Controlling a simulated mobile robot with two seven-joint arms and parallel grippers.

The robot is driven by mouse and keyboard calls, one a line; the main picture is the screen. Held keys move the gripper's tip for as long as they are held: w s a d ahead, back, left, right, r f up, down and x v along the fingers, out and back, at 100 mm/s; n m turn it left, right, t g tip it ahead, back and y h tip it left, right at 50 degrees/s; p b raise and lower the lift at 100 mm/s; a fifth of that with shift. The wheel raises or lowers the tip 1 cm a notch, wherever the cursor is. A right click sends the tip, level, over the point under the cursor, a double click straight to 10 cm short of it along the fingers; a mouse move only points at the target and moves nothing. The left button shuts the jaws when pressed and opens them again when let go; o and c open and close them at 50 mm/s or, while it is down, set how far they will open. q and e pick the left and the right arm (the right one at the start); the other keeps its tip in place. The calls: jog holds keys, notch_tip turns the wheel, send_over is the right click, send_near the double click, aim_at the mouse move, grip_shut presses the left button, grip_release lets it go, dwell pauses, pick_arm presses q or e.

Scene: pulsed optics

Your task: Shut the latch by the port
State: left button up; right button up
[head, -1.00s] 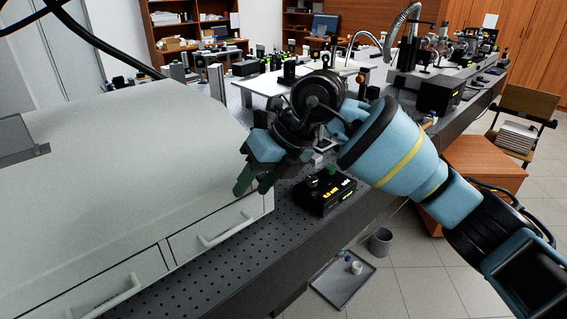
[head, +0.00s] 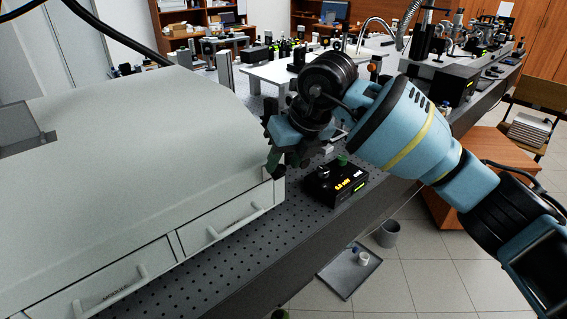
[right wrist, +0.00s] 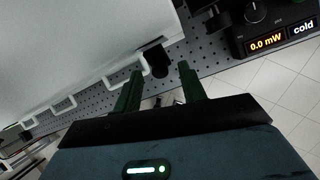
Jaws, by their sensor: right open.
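The large pale housing (head: 130,130) with drawer fronts fills the left of the head view. In the right wrist view a small dark piece (right wrist: 160,63) sits at the housing's edge, between my green fingertips in the picture; it may be the latch, but its position, open or shut, cannot be told. My right gripper (head: 286,166) is open and empty, fingers pointing down by the housing's right corner. Both fingers of it show apart in the right wrist view (right wrist: 160,72). In the head view the gripper covers this corner. I cannot make out the port. My left gripper is not in view.
A black box (head: 335,186) with a lit display stands on the perforated bench (head: 235,250), close right of the gripper; in the wrist view it reads "0.0 mW" and "cold". Drawer handles (head: 236,225) stick out from the housing's front. A tray (head: 345,280) lies on the floor.

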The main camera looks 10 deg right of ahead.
jog(key=shift+w+a+f, duration=0.15)
jog(key=shift+a+f, duration=0.05)
jog(key=shift+f, duration=0.4)
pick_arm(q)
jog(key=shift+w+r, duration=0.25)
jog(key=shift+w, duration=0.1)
pick_arm(e)
grip_shut()
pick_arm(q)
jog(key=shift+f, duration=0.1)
